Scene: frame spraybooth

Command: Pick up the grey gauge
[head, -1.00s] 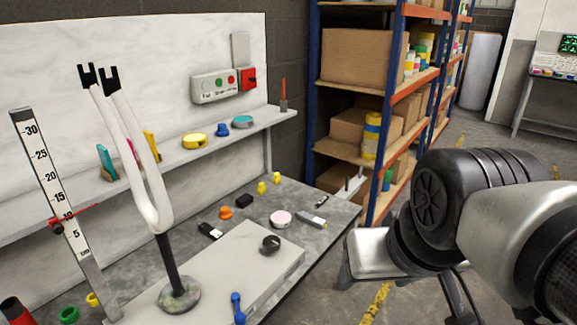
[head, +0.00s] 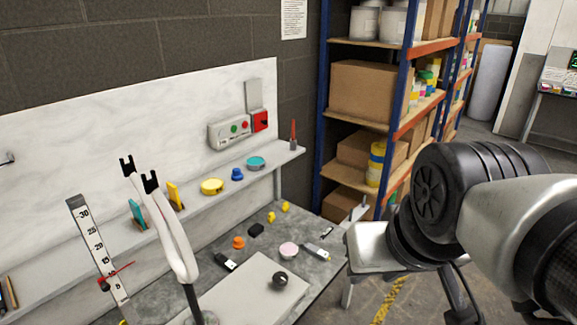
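I cannot tell for certain which thing is the grey gauge. A small grey tool with a dark end (head: 316,252) lies on the grey bench top, right of a pink-topped round tin (head: 289,250). A tall grey scale with black numbers (head: 97,250) and a red pointer leans at the left, its lower end cut off by the frame. My arm fills the right side of the head view, off the bench. My gripper does not show.
A white forked stand (head: 172,235) rises in front of the bench. A pale board (head: 240,292) bears a dark ring. Orange, black and yellow small pieces lie behind it. A narrow ledge (head: 215,198) holds coloured items. Shelving with boxes (head: 375,90) stands behind right.

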